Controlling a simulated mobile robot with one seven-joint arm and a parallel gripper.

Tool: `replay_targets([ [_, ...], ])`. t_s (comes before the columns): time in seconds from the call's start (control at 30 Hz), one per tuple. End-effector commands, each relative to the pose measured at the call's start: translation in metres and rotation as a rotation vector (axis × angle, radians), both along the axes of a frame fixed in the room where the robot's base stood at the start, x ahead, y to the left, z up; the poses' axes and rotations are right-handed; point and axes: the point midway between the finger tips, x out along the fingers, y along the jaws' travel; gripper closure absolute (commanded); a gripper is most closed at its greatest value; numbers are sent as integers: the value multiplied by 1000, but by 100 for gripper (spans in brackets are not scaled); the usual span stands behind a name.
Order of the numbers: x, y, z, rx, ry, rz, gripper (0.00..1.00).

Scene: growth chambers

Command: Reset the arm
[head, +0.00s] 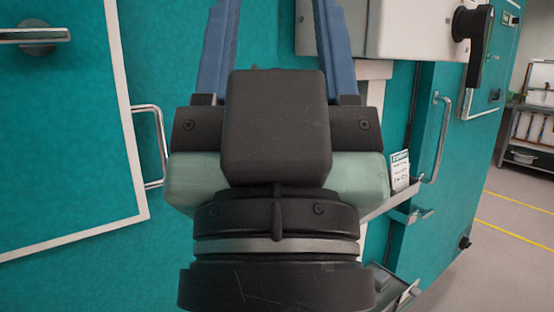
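My gripper (277,25) fills the middle of the head view, seen from behind its dark wrist. The fingertips are cut off by the top edge of the picture. My gripper is in front of a teal growth chamber (175,75). I cannot tell how far it is from the chamber.
A white-framed door (60,130) with a metal handle is at left, and a bar handle (150,145) stands beside it. A light box with a black lever (472,45) juts out at upper right. A shelf unit (535,130) stands far right. Grey floor there is clear.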

Motion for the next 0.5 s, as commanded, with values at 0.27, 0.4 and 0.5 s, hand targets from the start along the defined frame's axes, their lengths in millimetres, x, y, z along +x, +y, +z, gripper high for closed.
replay_targets([
  [0.27, 0, 0, 102, -1, 1, 1, 44],
  [0.4, 0, 0, 134, -1, 1, 1, 44],
  [0.5, 0, 0, 148, 0, 1, 1, 44],
])
